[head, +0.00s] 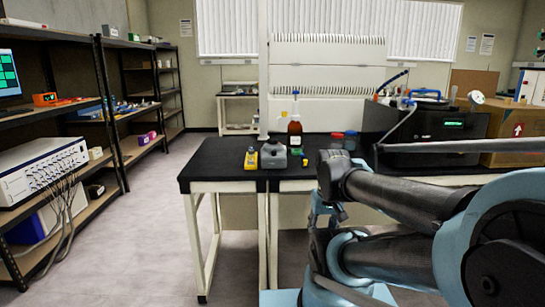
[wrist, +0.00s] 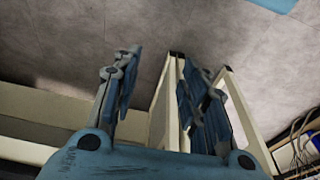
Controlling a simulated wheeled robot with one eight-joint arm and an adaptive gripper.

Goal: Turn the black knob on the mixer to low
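The grey mixer (head: 271,155) stands upright near the front edge of the black-topped bench, right of a yellow item. Its black knob is too small to make out in the head view. The mixer does not show in the wrist view. My gripper (wrist: 160,76) is open in the wrist view, with its blue fingers apart and nothing between them. It faces the floor and a pale bench leg. In the head view my arm is at the right, to the right of the mixer and apart from it, and the gripper cannot be made out clearly.
The bench (head: 215,167) also holds a yellow item (head: 251,159), a brown bottle (head: 295,134), red-lidded jars (head: 343,140) and a black machine (head: 430,135). Shelves with a white instrument (head: 40,160) stand at the left. The floor (head: 140,240) between is clear.

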